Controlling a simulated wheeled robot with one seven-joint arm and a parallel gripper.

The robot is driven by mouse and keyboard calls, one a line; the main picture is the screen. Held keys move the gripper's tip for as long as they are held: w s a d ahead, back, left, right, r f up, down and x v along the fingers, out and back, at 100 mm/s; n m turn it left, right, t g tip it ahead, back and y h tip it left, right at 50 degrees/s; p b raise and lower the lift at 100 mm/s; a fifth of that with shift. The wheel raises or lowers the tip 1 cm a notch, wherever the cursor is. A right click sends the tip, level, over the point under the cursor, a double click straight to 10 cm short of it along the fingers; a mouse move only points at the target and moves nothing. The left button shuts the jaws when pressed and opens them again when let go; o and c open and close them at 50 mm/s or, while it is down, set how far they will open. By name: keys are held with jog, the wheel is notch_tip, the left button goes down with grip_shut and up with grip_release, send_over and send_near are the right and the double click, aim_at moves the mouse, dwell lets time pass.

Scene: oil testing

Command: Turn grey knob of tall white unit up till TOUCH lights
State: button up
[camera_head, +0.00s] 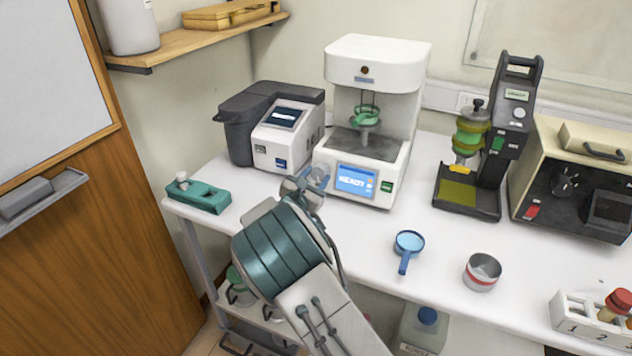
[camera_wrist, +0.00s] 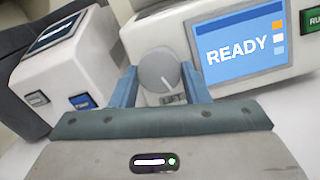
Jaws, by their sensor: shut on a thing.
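The tall white unit (camera_head: 375,62) stands at the back middle of the bench. Its blue screen (camera_head: 355,180) reads READY, also clear in the wrist view (camera_wrist: 240,45). The grey knob (camera_wrist: 160,70) is left of the screen, round with a white pointer line tilted slightly right at its lower part. My gripper (camera_wrist: 163,85) is shut on the knob, with one blue finger on each side of it. In the head view my gripper (camera_head: 305,187) and wrist hide most of the knob.
A dark grey and white instrument (camera_head: 285,130) stands close on the left. A teal block (camera_head: 200,197) is at the bench's left edge. A blue strainer (camera_head: 409,243) and a small metal cup (camera_head: 482,272) lie right of my arm. A green button (camera_head: 387,187) is right of the screen.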

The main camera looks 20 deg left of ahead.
jog(key=o, duration=1)
jog(key=shift+c, duration=0.2)
jog(key=s+b, duration=0.1)
jog(key=s, duration=0.3)
jog(key=s+a, duration=0.1)
jog(key=s, duration=0.4)
jog(key=s+b, duration=0.1)
jog(key=s, duration=0.3)
jog(key=shift+s+a+b, duration=0.25)
jog(key=shift+s+b, duration=0.1)
jog(key=shift+s, duration=0.05)
